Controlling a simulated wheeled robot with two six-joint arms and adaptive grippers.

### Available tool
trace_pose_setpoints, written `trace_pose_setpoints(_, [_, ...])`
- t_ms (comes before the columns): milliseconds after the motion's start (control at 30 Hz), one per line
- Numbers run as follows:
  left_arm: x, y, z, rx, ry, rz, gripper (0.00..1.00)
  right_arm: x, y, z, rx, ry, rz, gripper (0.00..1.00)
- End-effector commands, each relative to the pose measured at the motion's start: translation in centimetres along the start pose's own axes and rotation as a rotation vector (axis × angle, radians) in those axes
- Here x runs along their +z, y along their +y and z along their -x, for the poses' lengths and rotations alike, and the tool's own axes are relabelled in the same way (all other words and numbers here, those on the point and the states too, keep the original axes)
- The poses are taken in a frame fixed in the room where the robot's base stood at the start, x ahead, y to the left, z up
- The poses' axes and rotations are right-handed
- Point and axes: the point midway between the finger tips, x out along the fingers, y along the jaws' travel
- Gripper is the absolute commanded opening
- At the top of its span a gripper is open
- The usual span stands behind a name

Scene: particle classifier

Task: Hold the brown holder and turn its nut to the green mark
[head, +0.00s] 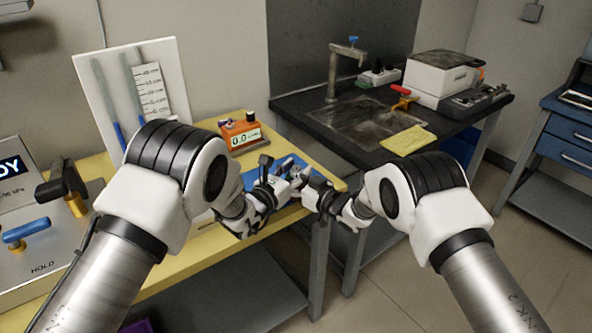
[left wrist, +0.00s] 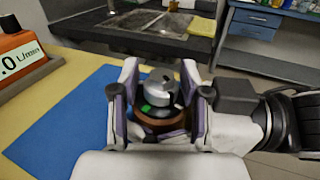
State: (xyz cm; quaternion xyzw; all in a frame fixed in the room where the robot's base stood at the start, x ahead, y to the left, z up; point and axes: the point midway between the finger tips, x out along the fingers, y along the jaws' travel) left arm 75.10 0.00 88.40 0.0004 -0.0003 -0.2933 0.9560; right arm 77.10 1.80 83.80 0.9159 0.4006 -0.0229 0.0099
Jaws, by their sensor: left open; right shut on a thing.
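The brown holder (left wrist: 160,122) stands upright in the left wrist view with a grey metal nut (left wrist: 160,84) on top. A green mark (left wrist: 147,107) shows on the dark ring below the nut, on its near left side. My left gripper (left wrist: 160,92) is open, with one finger on each side of the nut. I cannot tell whether the fingers touch it. My right gripper (head: 308,183) comes in from the right and is shut on the holder; its fingertips are mostly hidden. In the head view my left gripper (head: 277,185) meets it over the bench edge.
A blue mat (left wrist: 70,122) lies on the yellow bench. An orange flow meter (head: 240,133) reading 0.0 stands behind the grippers. A panel with tubes and a scale (head: 135,85) stands back left. A dark sink bench (head: 350,120) with a yellow cloth (head: 408,140) is to the right.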

Motion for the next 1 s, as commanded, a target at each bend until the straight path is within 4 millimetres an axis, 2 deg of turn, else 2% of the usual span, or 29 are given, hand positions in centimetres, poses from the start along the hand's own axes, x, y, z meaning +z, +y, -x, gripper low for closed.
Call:
trace_pose_setpoints(167, [-0.02,-0.01,-0.01,0.0,0.001,0.0,0.46,0.0,0.0,-0.01,0.0,0.0,0.0,0.0])
trace_pose_setpoints(267, [-0.02,-0.02,0.0,-0.001,0.0,0.0,0.14,0.0,-0.01,-0.01,0.0,0.0,0.0,0.0])
trace_pose_setpoints(300, [-0.02,-0.01,0.01,0.0,0.0,0.0,0.0,0.0,-0.01,-0.01,0.0,0.0,0.0,0.0])
trace_pose_setpoints(1000, [0.11,0.15,-0.07,-0.055,-0.003,0.002,0.0,0.0,-0.02,0.01,-0.001,0.0,0.0,0.0])
